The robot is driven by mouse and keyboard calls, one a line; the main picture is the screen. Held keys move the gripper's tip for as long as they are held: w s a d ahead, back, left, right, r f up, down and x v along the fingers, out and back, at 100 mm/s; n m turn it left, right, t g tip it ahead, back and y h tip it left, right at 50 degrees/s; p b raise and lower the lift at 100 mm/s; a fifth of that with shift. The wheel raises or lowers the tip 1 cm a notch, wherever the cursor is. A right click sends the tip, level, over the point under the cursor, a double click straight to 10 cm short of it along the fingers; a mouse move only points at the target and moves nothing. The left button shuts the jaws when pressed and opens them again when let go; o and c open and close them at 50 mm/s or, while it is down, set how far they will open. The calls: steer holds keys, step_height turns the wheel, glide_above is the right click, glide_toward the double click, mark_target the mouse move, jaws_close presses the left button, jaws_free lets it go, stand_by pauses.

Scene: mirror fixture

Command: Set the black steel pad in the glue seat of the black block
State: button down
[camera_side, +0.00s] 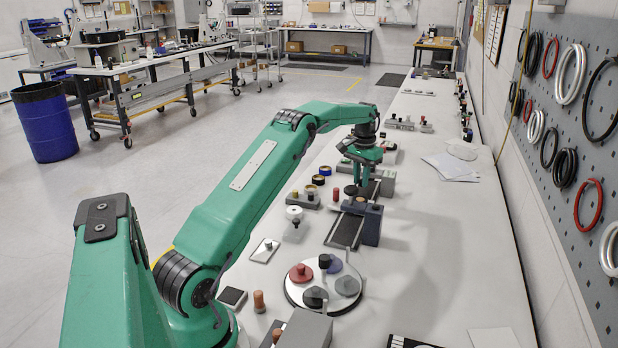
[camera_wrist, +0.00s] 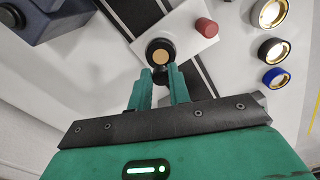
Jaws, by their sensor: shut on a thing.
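My gripper (camera_side: 362,188) points down over the bench, and its green fingers (camera_wrist: 160,80) are closed on a small dark piece, which I take for the black steel pad. In the wrist view a black round part with a tan centre (camera_wrist: 160,53) shows at the fingertips; whether it belongs to the held piece is unclear. A dark, bluish-black block (camera_side: 371,226) stands just below and right of the fingers in the side view. It shows at the upper left in the wrist view (camera_wrist: 50,18), apart from the fingertips. I cannot make out its glue seat clearly.
A red-topped peg (camera_wrist: 206,27) stands close to the fingertips. A round white tray (camera_side: 292,290) holds coloured knobbed discs. The bench right of the block is clear.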

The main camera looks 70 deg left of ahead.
steer(key=shift+f, duration=0.2)
steer(key=shift+f, duration=1.6)
steer(key=shift+f, duration=0.7)
stand_by(1.4)
steer(key=c, duration=0.8)
jaws_free()
steer(key=shift+c, duration=0.2)
steer(key=shift+r, duration=0.15)
steer(key=shift+r, duration=3.35)
